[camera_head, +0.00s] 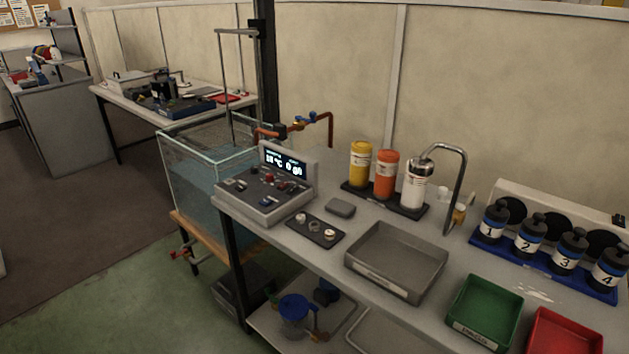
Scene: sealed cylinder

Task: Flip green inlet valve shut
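No green valve handle can be made out for certain. A small green spot (271,291) shows at the lower shelf by the blue-topped device, too small to identify. A copper pipe (328,128) with a small blue handle (305,117) runs behind the control box, above the glass water tank (188,178). A red-handled valve (183,253) sits low on the tank's left side. Neither of my grippers is in view.
The bench holds a control box (262,191), a grey tray (397,262), several bottles, a green tray (484,313) and a red tray (563,335). A blue-topped device (294,307) stands on the lower shelf. Green floor (130,300) is clear at the left.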

